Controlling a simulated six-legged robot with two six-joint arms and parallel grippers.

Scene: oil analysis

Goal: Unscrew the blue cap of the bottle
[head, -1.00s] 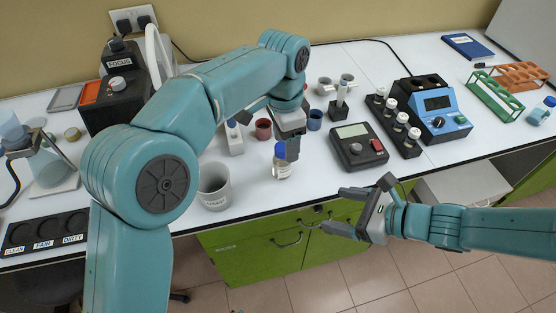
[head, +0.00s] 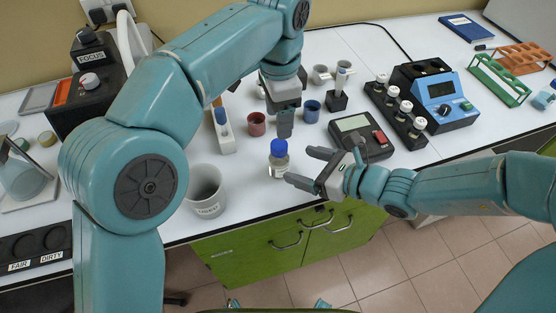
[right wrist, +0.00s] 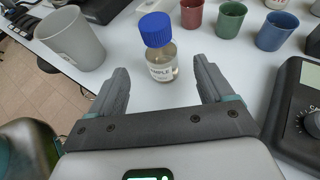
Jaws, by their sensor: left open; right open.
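The small clear bottle (head: 279,166) with a blue cap (head: 279,146) stands upright on the white bench near its front edge. In the right wrist view the bottle (right wrist: 162,62) has a SAMPLE label, and its blue cap (right wrist: 156,29) is on top. My left gripper (head: 285,125) points down just above and behind the cap, and is open. My right gripper (head: 298,166) is open, with its fingers pointing at the bottle from the right. In the right wrist view the bottle stands just beyond and between my right fingertips (right wrist: 160,80), not gripped.
A grey beaker (head: 205,190) stands left of the bottle. Red (head: 256,124) and blue (head: 311,111) cups stand behind it. A dark meter (head: 360,138) is to the right, near my right gripper. The bench's front edge is close.

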